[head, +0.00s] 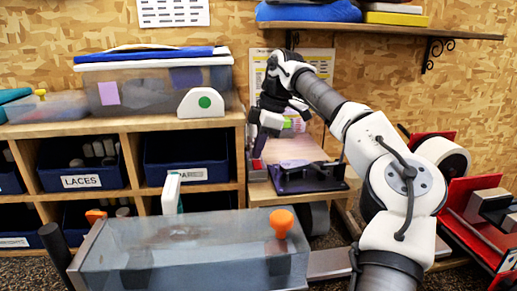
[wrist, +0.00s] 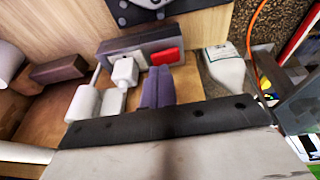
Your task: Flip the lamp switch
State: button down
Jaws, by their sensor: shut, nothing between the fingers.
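In the wrist view a red rocker switch (wrist: 167,56) sits at the right end of a dark grey power strip (wrist: 135,47). A white plug (wrist: 124,71) is against the strip, left of the switch. My gripper (wrist: 158,70) is shut and empty, its two purple-grey fingers side by side. Their tips show just below the red switch in the picture; I cannot tell whether they touch it. No lamp is clearly seen.
In the wrist view a white bottle (wrist: 224,68) stands right of the fingers, and an orange cord (wrist: 251,33) runs beyond it. In the head view a dark clamp-like fixture (head: 308,178) is on the bench, and a clear box (head: 150,262) is in front.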

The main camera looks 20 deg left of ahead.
jog(key=shift+f, duration=0.35)
jog(key=shift+w, duration=0.1)
